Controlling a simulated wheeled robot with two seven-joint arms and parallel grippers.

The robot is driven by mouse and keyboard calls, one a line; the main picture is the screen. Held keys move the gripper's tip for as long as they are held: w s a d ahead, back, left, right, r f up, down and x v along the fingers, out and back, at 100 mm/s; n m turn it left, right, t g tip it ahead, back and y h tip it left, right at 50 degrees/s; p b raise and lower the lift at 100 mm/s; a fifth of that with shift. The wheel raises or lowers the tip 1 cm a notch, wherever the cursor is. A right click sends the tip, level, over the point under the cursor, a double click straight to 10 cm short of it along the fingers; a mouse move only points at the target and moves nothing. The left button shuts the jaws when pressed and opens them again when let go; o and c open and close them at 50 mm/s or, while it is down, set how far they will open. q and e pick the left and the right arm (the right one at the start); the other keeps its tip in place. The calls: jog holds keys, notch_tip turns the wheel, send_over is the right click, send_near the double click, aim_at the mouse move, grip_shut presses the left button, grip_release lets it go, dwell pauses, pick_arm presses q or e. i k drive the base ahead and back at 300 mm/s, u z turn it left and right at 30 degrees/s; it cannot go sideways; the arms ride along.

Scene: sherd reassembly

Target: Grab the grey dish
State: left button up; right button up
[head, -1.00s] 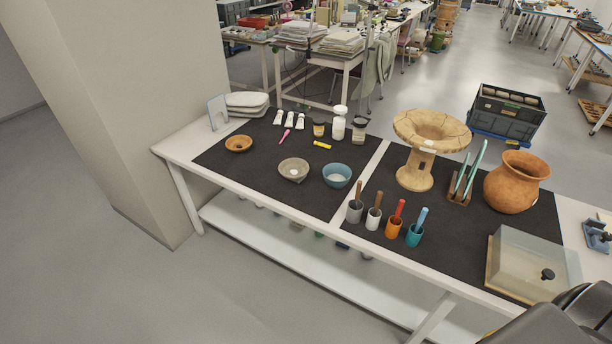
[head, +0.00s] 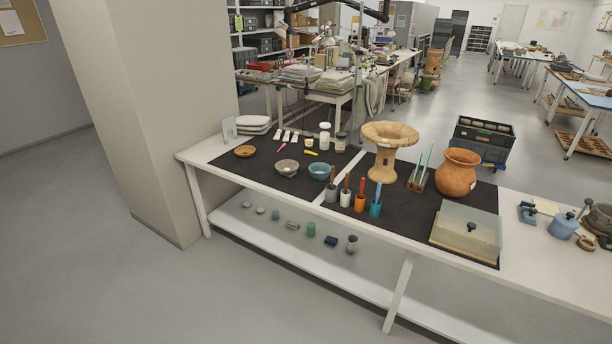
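The grey dish (head: 286,168) is a small round bowl on the dark mat, toward the left part of the long white table. A small pale piece shows inside it. A blue bowl (head: 321,172) stands just to its right, and a brown dish (head: 245,151) lies to its left, farther back. Neither of my grippers is in the head view.
Several tool-filled cups (head: 346,196) stand right of the bowls near the front edge. A clay stand (head: 385,158), an orange jar (head: 457,172) and a clear-lidded box (head: 467,232) are farther right. A pillar (head: 178,120) borders the table's left end. The floor in front is clear.

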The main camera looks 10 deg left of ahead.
aim_at(286, 166)
jog(key=z, duration=0.5)
jog(key=i, duration=1.35)
jog(key=u, duration=0.25)
